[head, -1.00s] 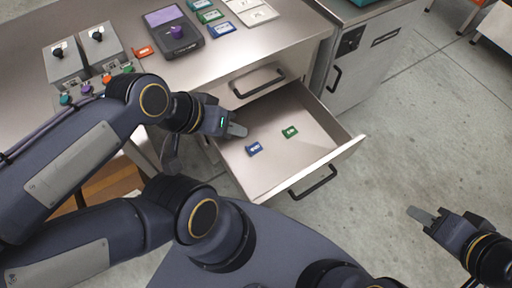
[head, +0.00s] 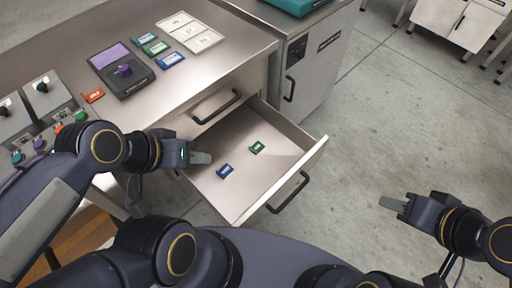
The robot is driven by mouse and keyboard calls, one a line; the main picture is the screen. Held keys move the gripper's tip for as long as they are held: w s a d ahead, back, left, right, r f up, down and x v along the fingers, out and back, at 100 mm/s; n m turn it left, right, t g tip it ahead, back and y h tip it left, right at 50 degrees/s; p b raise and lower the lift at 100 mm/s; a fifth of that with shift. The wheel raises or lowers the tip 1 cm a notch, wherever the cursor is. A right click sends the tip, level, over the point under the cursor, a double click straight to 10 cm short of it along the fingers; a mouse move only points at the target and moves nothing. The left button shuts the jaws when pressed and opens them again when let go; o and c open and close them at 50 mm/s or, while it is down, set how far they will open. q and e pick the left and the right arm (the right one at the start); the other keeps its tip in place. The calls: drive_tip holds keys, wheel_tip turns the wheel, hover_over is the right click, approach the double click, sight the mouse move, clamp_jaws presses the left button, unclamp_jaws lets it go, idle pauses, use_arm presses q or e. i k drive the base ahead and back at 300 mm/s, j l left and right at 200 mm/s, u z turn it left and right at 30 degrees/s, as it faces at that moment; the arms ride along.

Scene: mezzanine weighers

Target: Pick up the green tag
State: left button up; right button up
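A green tag (head: 257,147) lies flat on the floor of the open drawer (head: 236,201), towards its right side. A blue tag (head: 225,171) lies in the same drawer, to the lower left of the green one. My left gripper (head: 205,158) is over the drawer's left edge, to the left of both tags and apart from them. I cannot tell from this side angle whether its fingers are apart. My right gripper (head: 385,203) is over the bare floor, well to the right of the drawer, and its fingers overlap in view.
A red tag (head: 93,96) and white cards (head: 191,30) lie nearby. A cabinet (head: 312,70) stands right of the drawer.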

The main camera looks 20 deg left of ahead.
sight(258, 146)
drive_tip(key=j+u, duration=0.15)
drive_tip(key=u, duration=0.25)
drive_tip(key=j+u, duration=0.2)
drive_tip(key=u, duration=0.25)
drive_tip(key=j+u, duration=0.25)
drive_tip(key=u, duration=0.15)
